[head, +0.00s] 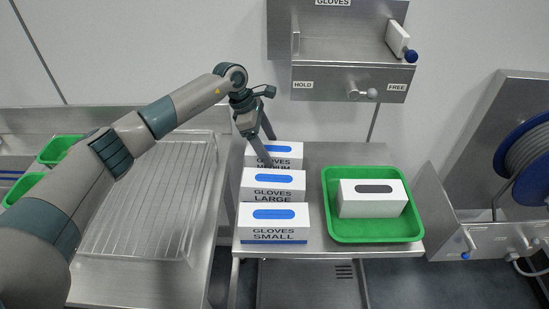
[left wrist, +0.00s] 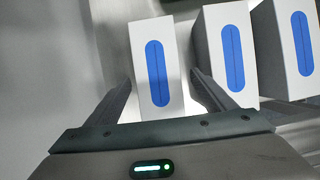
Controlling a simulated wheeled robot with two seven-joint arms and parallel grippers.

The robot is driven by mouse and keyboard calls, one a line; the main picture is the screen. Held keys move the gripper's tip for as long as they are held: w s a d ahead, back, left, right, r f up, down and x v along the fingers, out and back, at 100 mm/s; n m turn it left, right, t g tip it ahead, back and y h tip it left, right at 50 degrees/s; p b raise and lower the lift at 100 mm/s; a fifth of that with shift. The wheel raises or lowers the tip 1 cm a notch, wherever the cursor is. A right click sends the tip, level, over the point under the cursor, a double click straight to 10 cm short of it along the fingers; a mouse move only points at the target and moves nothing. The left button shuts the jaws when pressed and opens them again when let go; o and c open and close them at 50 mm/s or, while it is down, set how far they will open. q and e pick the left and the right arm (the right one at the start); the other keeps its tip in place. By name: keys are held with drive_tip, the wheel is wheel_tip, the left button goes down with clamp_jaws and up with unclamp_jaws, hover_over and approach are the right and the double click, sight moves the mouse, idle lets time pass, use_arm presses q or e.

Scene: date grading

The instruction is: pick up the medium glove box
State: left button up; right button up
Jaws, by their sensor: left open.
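The medium glove box (head: 288,148) is white with a blue oval top slot and stands at the back of a row of three on the steel table. In the left wrist view it is the leftmost box (left wrist: 174,60). My left gripper (head: 271,152) is open above it, pointing down. In the left wrist view, the fingers of my left gripper (left wrist: 161,77) show on either side of the box, with gaps visible. I cannot tell how far they reach down its sides. My right gripper is not in view.
The large glove box (head: 285,195) and small glove box (head: 290,229) stand close in front. A green tray (head: 375,235) to the right holds a white box with a dark slot (head: 372,207). A steel glove holder (head: 345,78) hangs on the wall behind.

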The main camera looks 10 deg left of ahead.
use_arm(q)
drive_tip(key=shift+d+f+p, duration=0.25)
drive_tip(key=shift+f+p, duration=0.15)
drive_tip(key=shift+p, duration=0.15)
drive_tip(key=p+x, duration=0.2)
drive_tip(key=x, duration=0.1)
drive_tip(key=shift+w+d+f, duration=0.1)
drive_tip(key=shift+w+f, duration=0.05)
drive_tip(key=shift+f, duration=0.45)
drive_tip(key=shift+r, duration=0.1)
drive_tip(key=c, duration=1.4)
